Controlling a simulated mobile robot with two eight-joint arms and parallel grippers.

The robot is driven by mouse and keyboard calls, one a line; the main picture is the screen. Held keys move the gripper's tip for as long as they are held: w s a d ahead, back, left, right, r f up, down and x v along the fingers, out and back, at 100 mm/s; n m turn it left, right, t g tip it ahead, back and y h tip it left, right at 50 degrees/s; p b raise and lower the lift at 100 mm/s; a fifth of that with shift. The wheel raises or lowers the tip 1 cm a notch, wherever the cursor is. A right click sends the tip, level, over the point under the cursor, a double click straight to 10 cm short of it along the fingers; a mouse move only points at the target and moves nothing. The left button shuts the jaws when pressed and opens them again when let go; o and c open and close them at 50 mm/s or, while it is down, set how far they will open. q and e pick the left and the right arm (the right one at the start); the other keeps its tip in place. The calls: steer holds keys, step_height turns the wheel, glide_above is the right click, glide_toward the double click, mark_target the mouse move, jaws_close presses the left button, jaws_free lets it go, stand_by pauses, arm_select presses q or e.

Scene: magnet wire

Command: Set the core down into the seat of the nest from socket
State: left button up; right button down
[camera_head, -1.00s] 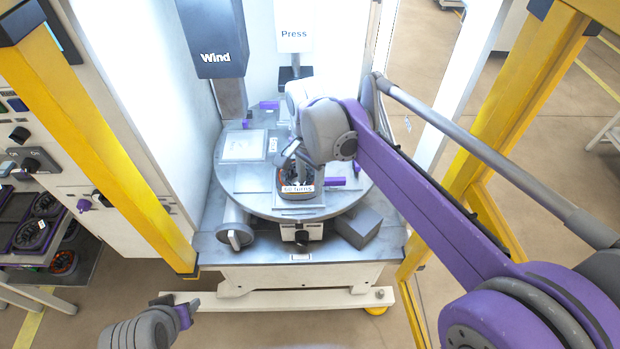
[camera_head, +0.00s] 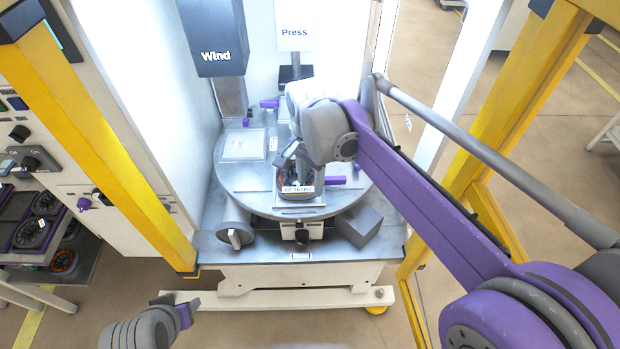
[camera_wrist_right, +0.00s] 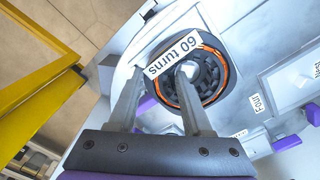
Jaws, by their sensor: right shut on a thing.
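The core (camera_wrist_right: 214,82), a round dark ring with an orange edge and a "60 turns" label, is at the nest at the front of the turntable. It also shows in the head view (camera_head: 285,178), partly hidden by my arm. My right gripper (camera_wrist_right: 161,75) is shut on the core's near wall, one finger inside the ring and one outside. The nest (camera_head: 298,212) is a grey plate under the core. I cannot tell whether the core rests fully in the seat. My left gripper (camera_head: 187,310) is low at the front left, away from the table; its jaw opening is unclear.
The round turntable (camera_head: 240,178) carries a pale square plate (camera_head: 243,145) at back left. The Wind head (camera_head: 213,40) and Press sign (camera_head: 294,30) stand behind. Yellow posts (camera_head: 110,150) frame the cell.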

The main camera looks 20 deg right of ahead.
arm_select(q)
steer(key=shift+s+f+b, duration=0.2)
steer(key=shift+f+b, duration=0.15)
steer(key=shift+f, duration=0.2)
arm_select(e)
steer(key=shift+f, duration=0.75)
steer(key=shift+c, duration=1.3)
jaws_free()
steer(key=shift+r+p, duration=1.35)
steer(key=shift+r, duration=1.25)
arm_select(q)
steer(key=r, duration=0.1)
steer(key=w+r, duration=0.1)
steer(key=r, duration=0.2)
steer(key=shift+w, duration=0.25)
steer(key=shift+f, duration=0.1)
arm_select(e)
steer(key=shift+f, duration=0.1)
